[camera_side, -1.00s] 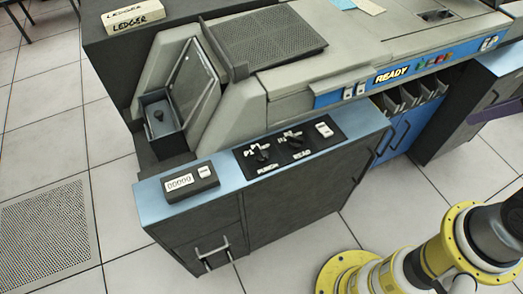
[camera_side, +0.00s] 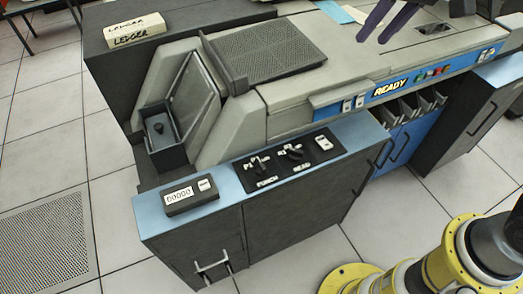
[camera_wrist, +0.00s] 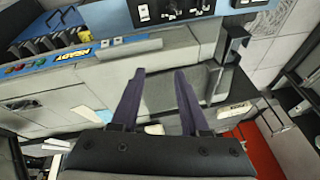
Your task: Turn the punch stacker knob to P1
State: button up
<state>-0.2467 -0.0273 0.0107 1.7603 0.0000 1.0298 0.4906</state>
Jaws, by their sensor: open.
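The punch knob (camera_side: 257,164) is a dark knob on a black panel (camera_side: 323,154) on the blue top of the low cabinet, above the PUNCH label. A P1 mark is at its upper left; I cannot tell which mark it points to. The READ knob (camera_side: 292,151) is to its right. My gripper (camera_side: 374,25) has purple fingers and is at the top of the side view, well apart from the knobs. In the wrist view my gripper (camera_wrist: 159,73) is open and empty, with the punch knob (camera_wrist: 204,5) at the top edge.
A counter box (camera_side: 191,196) is left of the panel. The grey machine body with a mesh cover (camera_side: 265,50) rises behind, and a READY strip (camera_side: 391,87) is to the right. Space above the panel is clear.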

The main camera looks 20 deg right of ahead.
jog(key=w+a+f+g, duration=0.1)
jog(key=w+a+f, duration=0.3)
jog(key=w+a, duration=0.15)
jog(key=n+g+h, duration=0.1)
jog(key=n+g, duration=0.2)
send_over(261, 164)
notch_tip(261, 164, down, 18)
notch_tip(261, 164, down, 14)
jog(key=shift+r, duration=0.25)
grip_shut()
